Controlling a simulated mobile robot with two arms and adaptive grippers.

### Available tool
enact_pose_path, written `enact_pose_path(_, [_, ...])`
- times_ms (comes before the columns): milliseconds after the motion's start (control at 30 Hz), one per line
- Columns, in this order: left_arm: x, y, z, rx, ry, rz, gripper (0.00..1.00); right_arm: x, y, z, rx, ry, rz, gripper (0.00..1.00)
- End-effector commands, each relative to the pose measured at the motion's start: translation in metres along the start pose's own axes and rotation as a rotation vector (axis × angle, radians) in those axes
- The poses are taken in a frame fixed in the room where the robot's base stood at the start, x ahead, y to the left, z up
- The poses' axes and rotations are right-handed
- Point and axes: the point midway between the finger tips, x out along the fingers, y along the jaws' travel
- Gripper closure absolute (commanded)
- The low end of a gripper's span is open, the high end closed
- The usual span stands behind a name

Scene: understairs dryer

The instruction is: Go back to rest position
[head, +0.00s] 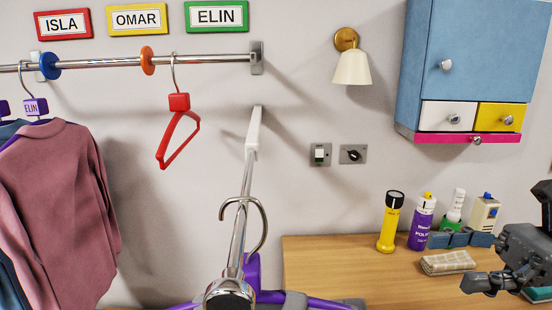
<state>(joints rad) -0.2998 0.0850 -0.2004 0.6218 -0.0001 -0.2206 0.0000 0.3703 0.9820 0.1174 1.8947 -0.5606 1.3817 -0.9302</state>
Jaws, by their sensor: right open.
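My right gripper (497,279) is dark grey and comes in at the right edge, partly cut off by the frame. It is open, with nothing seen between its fingers. It shows in front of the right part of the wooden worktop (330,265), near a folded checked cloth (447,263). My left gripper is not in view.
A chrome rod (246,180) juts from the wall towards me, with a purple hanger (252,272) on it. A wall rail (110,62) holds a red hanger (178,125) and a mauve garment (60,200). A yellow torch (388,225) and purple can (421,225) stand on the worktop. A blue cabinet (470,50) hangs above.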

Motion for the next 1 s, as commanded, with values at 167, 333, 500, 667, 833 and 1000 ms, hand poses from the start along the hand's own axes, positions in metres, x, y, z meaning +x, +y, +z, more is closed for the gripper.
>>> enact_pose_path(167, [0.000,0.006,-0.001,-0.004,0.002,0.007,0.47,0.009,-0.010,0.002,0.066,-0.093,-0.037,0.37])
enact_pose_path(333, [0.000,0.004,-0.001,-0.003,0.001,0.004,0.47,0.015,-0.022,0.005,0.143,-0.197,-0.082,0.37])
enact_pose_path(500, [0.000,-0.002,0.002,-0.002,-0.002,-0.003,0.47,0.021,-0.040,0.007,0.266,-0.348,-0.149,0.37])
enact_pose_path(667, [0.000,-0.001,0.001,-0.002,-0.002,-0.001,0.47,0.021,-0.064,0.004,0.438,-0.541,-0.232,0.37])
enact_pose_path(833, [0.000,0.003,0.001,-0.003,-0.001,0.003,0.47,0.007,-0.101,-0.022,0.750,-0.854,-0.378,0.37])
enact_pose_path(1000, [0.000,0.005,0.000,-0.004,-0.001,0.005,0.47,-0.019,-0.131,-0.089,1.147,-1.216,-0.571,0.37])
